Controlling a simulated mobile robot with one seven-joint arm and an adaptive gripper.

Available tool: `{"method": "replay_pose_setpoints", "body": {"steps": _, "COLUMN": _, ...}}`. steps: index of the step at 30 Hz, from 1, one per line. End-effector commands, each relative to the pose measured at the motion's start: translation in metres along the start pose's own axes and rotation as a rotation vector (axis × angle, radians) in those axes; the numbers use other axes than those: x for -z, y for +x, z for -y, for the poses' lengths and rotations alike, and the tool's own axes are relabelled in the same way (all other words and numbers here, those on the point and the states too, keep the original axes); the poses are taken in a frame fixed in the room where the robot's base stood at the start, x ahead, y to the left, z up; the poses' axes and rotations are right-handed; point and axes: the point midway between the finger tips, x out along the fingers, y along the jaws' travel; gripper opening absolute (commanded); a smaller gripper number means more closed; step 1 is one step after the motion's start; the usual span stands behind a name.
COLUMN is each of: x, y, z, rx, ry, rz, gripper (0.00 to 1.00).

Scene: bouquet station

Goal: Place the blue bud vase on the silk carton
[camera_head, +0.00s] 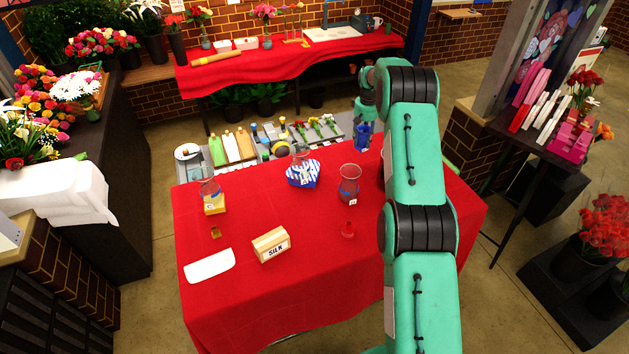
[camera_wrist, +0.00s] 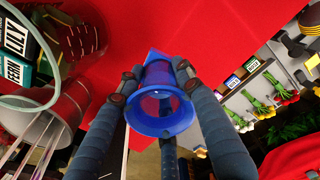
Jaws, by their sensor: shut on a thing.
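The silk carton (camera_head: 270,245) is a small tan box with a white label reading SILK, lying on the red-clothed table (camera_head: 320,290) near its front middle. Its top looks bare. The blue bud vase (camera_head: 362,136) is at the table's far right edge, beside my arm.
A glass vase on a yellow box (camera_head: 214,205), a striped heart box (camera_head: 303,174) with a glass piece, and a glass beaker (camera_head: 349,184) stand behind the carton. The front cloth is clear.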

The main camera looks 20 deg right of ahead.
Motion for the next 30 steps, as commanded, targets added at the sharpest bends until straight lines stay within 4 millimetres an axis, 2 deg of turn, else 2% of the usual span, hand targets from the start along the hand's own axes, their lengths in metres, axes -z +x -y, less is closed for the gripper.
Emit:
{"method": "replay_pose_setpoints", "body": {"steps": 8, "x": 0.001, "y": -0.015, "z": 0.0, "rx": -0.001, "ry": 0.0, "rz": -0.003, "gripper": 0.0}}
{"method": "replay_pose_setpoints", "body": {"steps": 21, "x": 0.001, "y": -0.076, "z": 0.0, "rx": -0.001, "ry": 0.0, "rz": -0.003, "gripper": 0.0}}
{"method": "replay_pose_setpoints", "body": {"steps": 30, "x": -0.013, "y": -0.078, "z": 0.04, "rx": 0.0, "ry": -0.085, "rz": 0.0, "gripper": 0.0}}
